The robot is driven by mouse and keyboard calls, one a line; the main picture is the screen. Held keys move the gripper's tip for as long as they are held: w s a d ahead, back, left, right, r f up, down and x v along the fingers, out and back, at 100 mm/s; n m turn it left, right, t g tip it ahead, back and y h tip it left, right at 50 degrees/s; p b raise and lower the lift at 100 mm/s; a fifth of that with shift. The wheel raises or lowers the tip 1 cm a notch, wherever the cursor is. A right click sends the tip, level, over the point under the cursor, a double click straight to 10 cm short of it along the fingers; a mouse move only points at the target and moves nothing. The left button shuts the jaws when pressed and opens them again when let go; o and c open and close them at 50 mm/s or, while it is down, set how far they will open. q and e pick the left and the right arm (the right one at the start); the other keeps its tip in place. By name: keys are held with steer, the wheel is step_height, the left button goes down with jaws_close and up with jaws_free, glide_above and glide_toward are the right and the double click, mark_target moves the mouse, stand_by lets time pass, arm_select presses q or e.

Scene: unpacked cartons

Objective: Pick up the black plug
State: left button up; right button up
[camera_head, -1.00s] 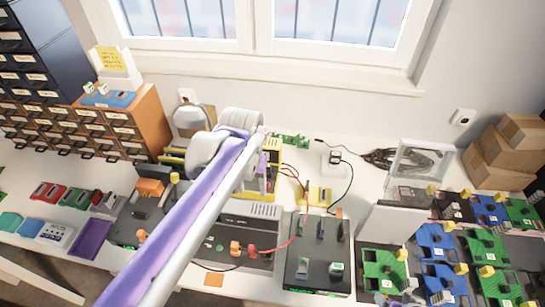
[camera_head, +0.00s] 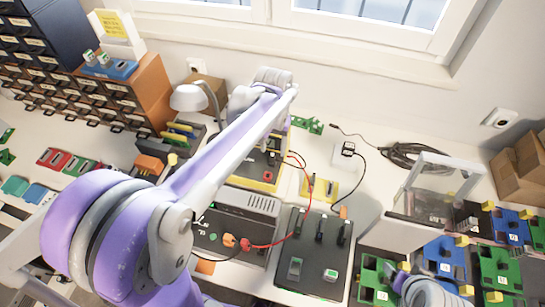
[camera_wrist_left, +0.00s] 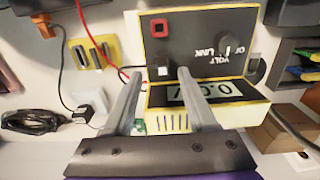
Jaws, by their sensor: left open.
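The black plug (camera_head: 348,148) sits on a white block on the bench, right of the yellow-edged meter, with a black cable running from it. The plug also shows in the left wrist view (camera_wrist_left: 83,113), at the left, outside the fingers. My left gripper (camera_wrist_left: 159,71) is open and empty, its two fingers pointing at the meter (camera_wrist_left: 200,40). The plug is apart from the fingers, beyond the left one in that view. In the head view my left arm hides most of the gripper. My right gripper is not in view.
A yellow holder (camera_head: 319,189) with dark pieces stands near the plug. A power supply (camera_head: 243,215) with red and black leads is in front.

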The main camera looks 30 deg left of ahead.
mark_target(272, 154)
arm_select(q)
steer(key=f, duration=0.4)
steer(key=shift+w+a+f, duration=0.1)
steer(key=shift+a+f, duration=0.1)
steer(key=shift+f, duration=0.05)
jaws_close()
stand_by(1.2)
